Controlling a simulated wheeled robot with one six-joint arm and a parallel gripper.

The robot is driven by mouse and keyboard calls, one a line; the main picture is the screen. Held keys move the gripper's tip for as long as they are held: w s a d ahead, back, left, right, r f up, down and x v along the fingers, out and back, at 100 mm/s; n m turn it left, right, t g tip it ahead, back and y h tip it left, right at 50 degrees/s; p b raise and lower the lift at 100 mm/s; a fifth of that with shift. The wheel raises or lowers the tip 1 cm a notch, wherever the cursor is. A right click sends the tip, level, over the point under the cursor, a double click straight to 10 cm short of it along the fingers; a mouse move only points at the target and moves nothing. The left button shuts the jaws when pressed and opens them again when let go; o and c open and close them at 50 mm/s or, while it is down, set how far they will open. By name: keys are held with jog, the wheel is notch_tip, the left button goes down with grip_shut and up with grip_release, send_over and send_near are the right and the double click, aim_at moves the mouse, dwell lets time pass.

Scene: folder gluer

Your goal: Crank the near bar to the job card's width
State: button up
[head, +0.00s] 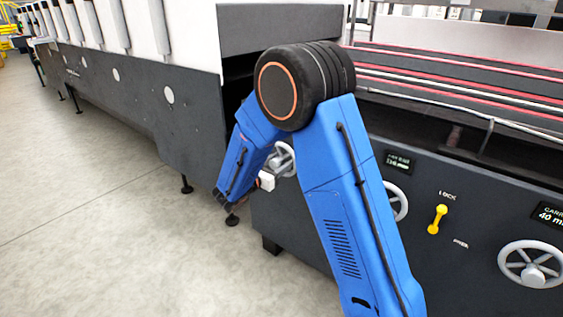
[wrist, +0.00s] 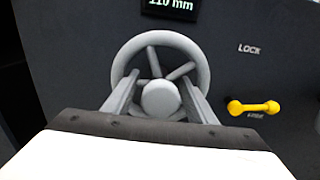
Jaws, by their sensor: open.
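In the wrist view a grey handwheel (wrist: 203,62) with spokes and a round hub fills the middle, and a display (wrist: 170,7) above it reads 110 mm. My gripper (wrist: 160,80) is open, with one grey finger on each side of the hub, in front of the wheel. I cannot tell whether they touch it. In the head view this wheel appears to be the left one (head: 288,162), partly behind my blue arm; the fingers cannot be made out there. A yellow lever (wrist: 253,107) lies sideways right of the wheel, below the word LOCK. No job card shows.
Further right on the dark panel are another handwheel (head: 401,201) with a display (head: 398,163), an upright yellow lever (head: 437,220), and a third handwheel (head: 533,271) under a display reading 40 mm (head: 548,214). The grey floor (head: 100,220) to the left is clear.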

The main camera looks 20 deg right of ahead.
grip_shut()
jog(key=shift+m, duration=0.3)
jog(key=m, duration=0.3)
jog(key=shift+m, duration=0.3)
jog(key=m, duration=0.3)
jog(key=shift+m, duration=0.3)
jog(key=m, duration=0.4)
jog(key=shift+a, duration=0.1)
jog(key=shift+m, duration=1.9)
